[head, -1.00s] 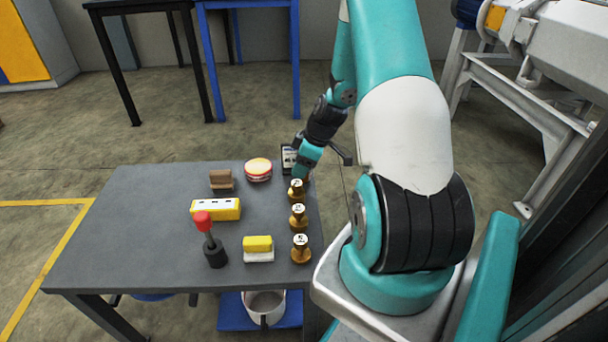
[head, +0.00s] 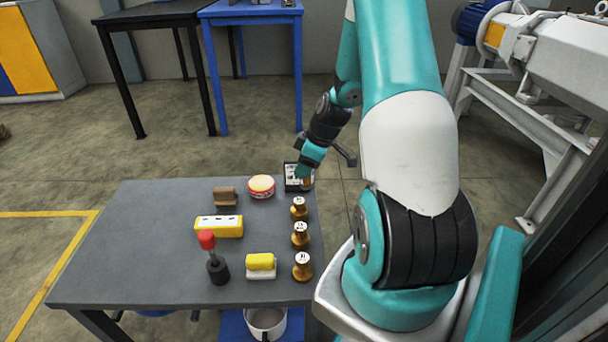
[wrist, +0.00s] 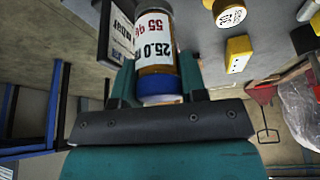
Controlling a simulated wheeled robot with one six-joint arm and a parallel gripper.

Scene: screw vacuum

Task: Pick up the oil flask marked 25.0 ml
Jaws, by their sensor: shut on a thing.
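The oil flask marked 25.0 (wrist: 153,50) fills the upper middle of the wrist view. It has a white label with black and red print, amber contents and a blue cap. My gripper (wrist: 158,85) is shut on it at the cap end, with a teal finger on each side. In the head view my gripper (head: 304,174) is over the far right corner of the grey table (head: 130,260). The flask is mostly hidden there by my gripper, and I cannot tell whether its base is clear of the table.
A black display box (head: 291,180) stands close beside the flask. Several brass weights (head: 300,236) line the right edge. A round red-and-yellow object (head: 261,187), a brown block (head: 225,196), yellow blocks (head: 218,227) and a red-knobbed tool (head: 217,268) stand left. The table's left side is clear.

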